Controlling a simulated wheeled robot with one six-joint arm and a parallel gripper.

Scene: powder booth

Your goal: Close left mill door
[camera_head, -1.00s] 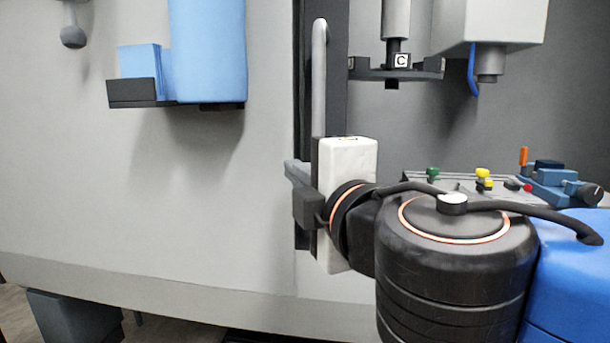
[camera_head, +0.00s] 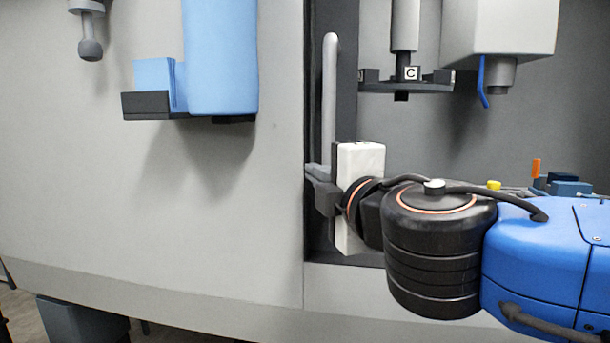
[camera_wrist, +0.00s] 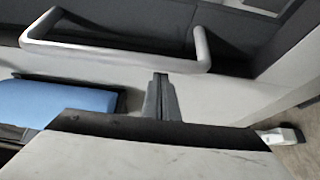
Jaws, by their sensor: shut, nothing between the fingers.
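The left mill door shows by its grey vertical bar handle (camera_head: 330,95), which stands in front of a dark strip at the edge of the opening. A dark interior lies open to the right of it. My gripper (camera_head: 312,172) is at the lower end of the handle, with its fingers pointing left in the head view. In the wrist view the handle (camera_wrist: 110,55) runs across the top, and my shut fingers (camera_wrist: 160,78) point at it just below the bar. They hold nothing. I cannot tell whether they touch the bar.
A light blue box (camera_head: 220,60) and a black tray (camera_head: 150,105) are mounted on the grey panel (camera_head: 80,190) at left. Inside the opening are a spindle with tool carousel (camera_head: 405,80) and a grey housing (camera_head: 500,30). Small coloured items (camera_head: 540,180) stand at the right.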

